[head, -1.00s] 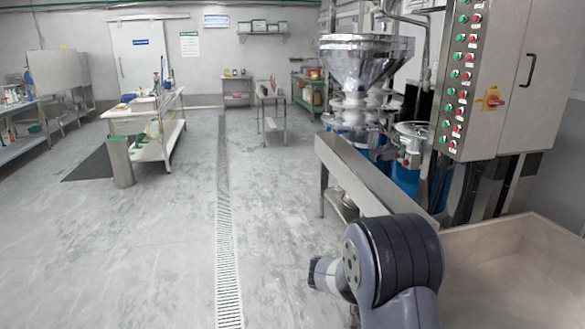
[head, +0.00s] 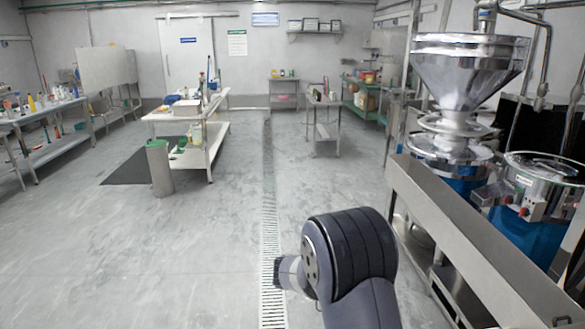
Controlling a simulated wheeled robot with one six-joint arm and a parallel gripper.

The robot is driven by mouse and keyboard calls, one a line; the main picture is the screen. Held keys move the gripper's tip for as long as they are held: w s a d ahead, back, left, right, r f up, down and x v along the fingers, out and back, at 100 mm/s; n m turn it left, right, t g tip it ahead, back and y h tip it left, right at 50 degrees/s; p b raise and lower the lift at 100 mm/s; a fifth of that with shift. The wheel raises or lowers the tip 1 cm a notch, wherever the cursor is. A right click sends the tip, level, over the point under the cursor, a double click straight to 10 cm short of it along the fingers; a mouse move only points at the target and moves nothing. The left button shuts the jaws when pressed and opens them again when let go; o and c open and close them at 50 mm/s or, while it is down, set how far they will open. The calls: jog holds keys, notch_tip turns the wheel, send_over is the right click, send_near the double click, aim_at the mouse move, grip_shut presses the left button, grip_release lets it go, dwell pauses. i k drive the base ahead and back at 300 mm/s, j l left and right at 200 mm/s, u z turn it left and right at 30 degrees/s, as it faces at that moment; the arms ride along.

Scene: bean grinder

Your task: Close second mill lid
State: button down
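Two mill-like machines with blue bodies stand at the right in the head view. One carries a large shiny metal hopper (head: 462,75) over stacked round metal parts. Beside it at the right edge is a lower round machine (head: 530,238) with a silvery, partly see-through round top (head: 545,168). I cannot tell for sure which is the second mill, or whether that top is a lid lying open or closed. My arm shows at the bottom centre, left of the machines and apart from them. My gripper's fingers are not visible.
A long steel trough (head: 470,238) runs in front of the machines, between them and my arm. The grey floor (head: 120,260) to the left is open, with a drain grate (head: 268,215). A worktable (head: 215,140), a grey bin (head: 159,168) and a small steel table (head: 323,125) stand farther back.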

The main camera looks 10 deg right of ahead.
aim_at(462, 71)
jog(key=i+z, duration=0.15)
jog(key=i, duration=1.5)
jog(key=i+z, duration=0.25)
jog(key=i, duration=0.3)
jog(key=i+z, duration=0.2)
jog(key=i, duration=0.4)
jog(key=i+j+z, duration=0.25)
jog(key=i, duration=0.25)
jog(key=i+z, duration=0.3)
jog(key=i, duration=0.45)
jog(key=i+z, duration=0.3)
jog(key=i, duration=0.45)
jog(key=j, duration=0.05)
